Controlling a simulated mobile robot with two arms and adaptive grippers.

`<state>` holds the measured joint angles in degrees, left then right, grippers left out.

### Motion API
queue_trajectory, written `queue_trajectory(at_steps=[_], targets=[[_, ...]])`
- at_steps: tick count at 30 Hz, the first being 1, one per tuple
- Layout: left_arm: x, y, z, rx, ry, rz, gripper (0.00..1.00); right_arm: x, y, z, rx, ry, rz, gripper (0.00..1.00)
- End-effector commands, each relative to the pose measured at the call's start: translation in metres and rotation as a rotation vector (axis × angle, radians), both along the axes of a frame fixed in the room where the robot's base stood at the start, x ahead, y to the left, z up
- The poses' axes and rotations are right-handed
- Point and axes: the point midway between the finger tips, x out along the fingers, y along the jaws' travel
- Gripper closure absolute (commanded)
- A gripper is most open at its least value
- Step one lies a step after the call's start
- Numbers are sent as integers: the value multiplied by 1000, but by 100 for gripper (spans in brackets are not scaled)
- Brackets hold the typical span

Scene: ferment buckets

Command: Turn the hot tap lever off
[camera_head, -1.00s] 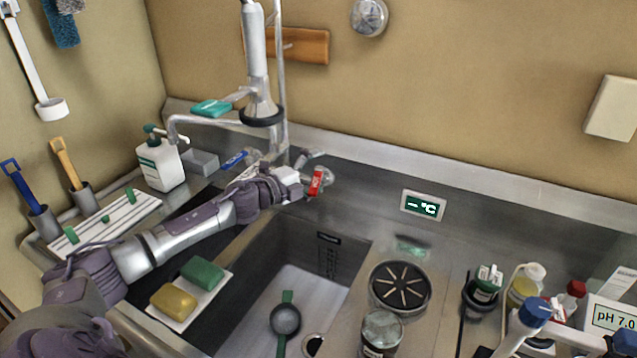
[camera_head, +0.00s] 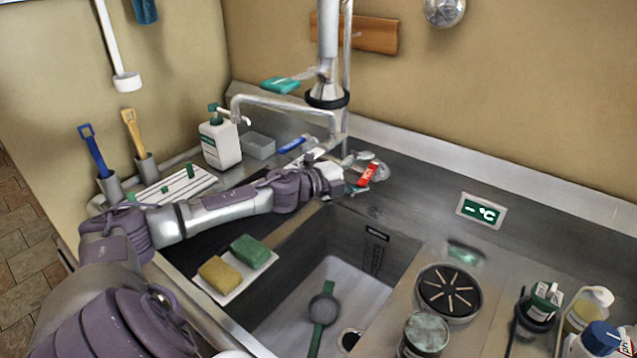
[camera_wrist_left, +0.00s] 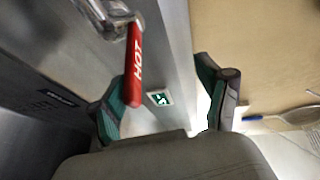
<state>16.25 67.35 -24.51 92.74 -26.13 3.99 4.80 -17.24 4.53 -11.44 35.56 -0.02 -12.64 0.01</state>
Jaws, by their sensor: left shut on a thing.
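The red hot tap lever (camera_head: 368,174) is on the tap body at the back of the sink, tilted with its upper end to the right. In the left wrist view the lever (camera_wrist_left: 134,62), marked HOT, hangs down from the chrome tap, its lower end by one green-padded finger. My left gripper (camera_head: 345,182) is at the lever, just left of it in the head view. My right gripper is out of view.
The blue-levered tap (camera_head: 292,145) is left of the hot one, under the spout (camera_head: 280,104). The sink basin (camera_head: 345,285) lies in front. A temperature display (camera_head: 481,211) is at right. A soap bottle (camera_head: 220,142) and sponges (camera_head: 250,250) are at left.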

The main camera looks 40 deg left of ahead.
Motion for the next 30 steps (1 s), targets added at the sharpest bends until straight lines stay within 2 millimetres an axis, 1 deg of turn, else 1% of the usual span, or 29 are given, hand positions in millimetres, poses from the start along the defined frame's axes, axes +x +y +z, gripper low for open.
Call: queue_trajectory(at_steps=[1, 5, 6, 9, 12, 16, 20, 21, 22, 24, 30], targets=[[-1, 0, 21, -1, -38, -8, 52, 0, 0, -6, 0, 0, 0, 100], [-10, 3, 21, 1, -38, -8, 55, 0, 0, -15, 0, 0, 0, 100], [-12, 4, 21, 1, -38, -8, 54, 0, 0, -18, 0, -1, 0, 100], [-18, 4, 22, 3, -39, -12, 57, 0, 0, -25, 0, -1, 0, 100], [-26, 9, 20, 0, -36, -8, 59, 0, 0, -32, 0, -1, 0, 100], [-34, 12, 20, 2, -36, -8, 57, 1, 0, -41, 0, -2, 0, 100], [-42, 12, 20, 5, -36, -13, 62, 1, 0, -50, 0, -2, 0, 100], [-44, 12, 22, 5, -35, -14, 62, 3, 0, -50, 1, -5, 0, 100], [-45, 13, 26, 1, -35, -13, 62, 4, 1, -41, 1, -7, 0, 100], [-49, 14, 24, -1, -31, -15, 62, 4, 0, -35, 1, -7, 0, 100], [-62, 20, 21, -2, -29, -10, 62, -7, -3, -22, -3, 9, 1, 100]])
